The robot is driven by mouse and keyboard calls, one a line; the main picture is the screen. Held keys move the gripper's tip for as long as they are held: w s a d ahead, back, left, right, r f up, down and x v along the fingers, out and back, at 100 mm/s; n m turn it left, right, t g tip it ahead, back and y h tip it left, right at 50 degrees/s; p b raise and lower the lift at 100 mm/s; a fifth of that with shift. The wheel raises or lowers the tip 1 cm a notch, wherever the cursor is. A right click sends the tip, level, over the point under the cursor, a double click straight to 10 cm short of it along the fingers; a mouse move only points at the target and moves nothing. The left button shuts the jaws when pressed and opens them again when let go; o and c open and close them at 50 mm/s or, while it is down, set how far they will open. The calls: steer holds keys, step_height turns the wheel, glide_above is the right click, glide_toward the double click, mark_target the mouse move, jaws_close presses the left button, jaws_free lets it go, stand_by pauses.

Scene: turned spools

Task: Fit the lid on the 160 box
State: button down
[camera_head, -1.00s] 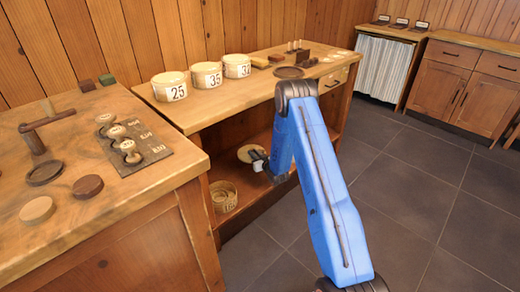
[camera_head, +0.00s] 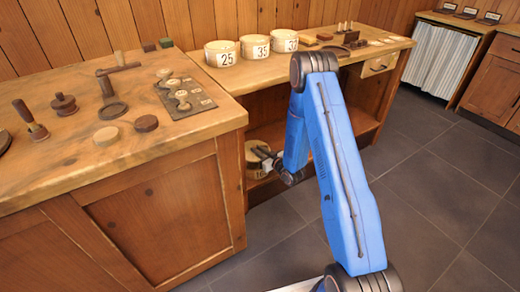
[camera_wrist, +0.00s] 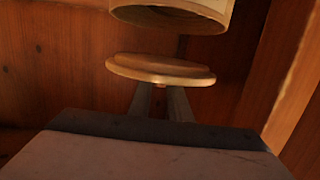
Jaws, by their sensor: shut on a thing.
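The lid (camera_wrist: 160,70) is a round, pale wooden disc with a stepped edge. The 160 box (camera_wrist: 180,12) is a pale round tub, cut off by the top of the wrist view. Its dark open end faces the lid, with a clear gap between them. My arm hides part of this area, and most of the box's label.
Tubs marked 25 (camera_head: 222,55) and 35 (camera_head: 255,48) and a third tub stand on the bench above. The near bench (camera_head: 60,160), with pegs, discs and a dark plate, is at the left. Wooden walls close in the shelf; the floor to the right is clear.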

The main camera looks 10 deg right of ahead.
steer(key=shift+f, duration=2.55)
steer(key=shift+f, duration=0.2)
steer(key=c, duration=1.2)
jaws_free()
steer(key=shift+o, duration=0.2)
steer(key=shift+r, duration=0.85)
steer(key=shift+r, duration=3.45)
